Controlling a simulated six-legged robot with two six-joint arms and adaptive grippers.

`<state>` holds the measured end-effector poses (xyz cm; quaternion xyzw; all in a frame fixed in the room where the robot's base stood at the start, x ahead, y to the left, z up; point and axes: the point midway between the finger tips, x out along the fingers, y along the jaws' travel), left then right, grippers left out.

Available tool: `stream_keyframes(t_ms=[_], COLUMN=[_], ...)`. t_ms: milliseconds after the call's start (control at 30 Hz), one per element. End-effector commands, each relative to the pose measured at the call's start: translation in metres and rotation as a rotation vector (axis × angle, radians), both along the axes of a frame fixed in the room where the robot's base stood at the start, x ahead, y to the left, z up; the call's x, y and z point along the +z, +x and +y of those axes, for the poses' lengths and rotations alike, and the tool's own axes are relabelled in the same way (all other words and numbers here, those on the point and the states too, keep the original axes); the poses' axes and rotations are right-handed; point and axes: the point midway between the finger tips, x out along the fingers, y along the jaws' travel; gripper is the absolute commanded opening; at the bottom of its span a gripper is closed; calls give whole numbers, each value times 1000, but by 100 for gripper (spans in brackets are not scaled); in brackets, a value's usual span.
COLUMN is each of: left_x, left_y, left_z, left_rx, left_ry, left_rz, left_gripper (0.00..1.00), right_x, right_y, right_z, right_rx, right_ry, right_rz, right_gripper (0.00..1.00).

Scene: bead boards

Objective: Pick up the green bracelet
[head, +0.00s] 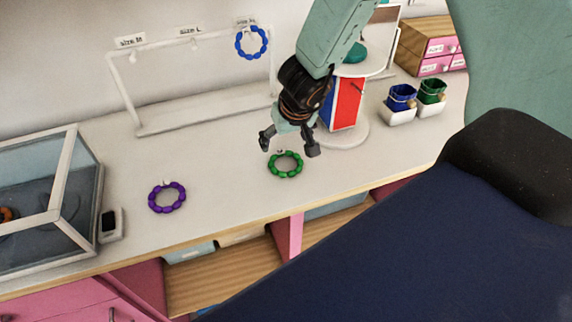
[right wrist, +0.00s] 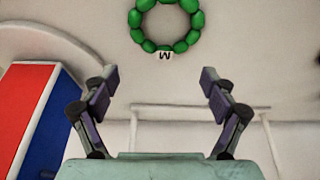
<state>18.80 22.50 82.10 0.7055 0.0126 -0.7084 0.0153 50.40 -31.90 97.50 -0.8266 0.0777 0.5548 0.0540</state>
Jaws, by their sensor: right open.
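The green bracelet (head: 285,165) lies flat on the white tabletop near its front edge. In the right wrist view the green bracelet (right wrist: 166,45) shows at the top, with a white tag marked M. My right gripper (head: 288,146) is open and empty just above and behind the bracelet in the head view. In the right wrist view the fingers of my right gripper (right wrist: 158,78) are spread apart, and the bracelet lies beyond their tips, not between them. My left gripper is not in view.
A purple bracelet (head: 167,197) lies to the left. A white rack (head: 128,95) with size labels holds a blue bracelet (head: 251,42). A red and blue block (head: 346,102) stands close right of my right gripper. A glass case (head: 50,215) stands at far left.

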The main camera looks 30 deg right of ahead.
Motion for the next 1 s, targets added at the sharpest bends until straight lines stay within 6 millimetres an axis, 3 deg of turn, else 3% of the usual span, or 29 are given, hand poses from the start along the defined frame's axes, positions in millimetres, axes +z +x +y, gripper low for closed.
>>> stream_keyframes(t_ms=[333,633,1000], left_x=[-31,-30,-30], left_y=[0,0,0], left_z=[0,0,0], left_rx=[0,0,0], left_ry=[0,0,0], left_rz=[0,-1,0], left_gripper=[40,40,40], right_x=[-42,-43,-43], right_y=[16,18,18], right_z=[1,0,0], right_rx=[0,0,0], right_ry=[-1,-1,-1], right_rz=[1,0,0], right_gripper=[85,84,53])
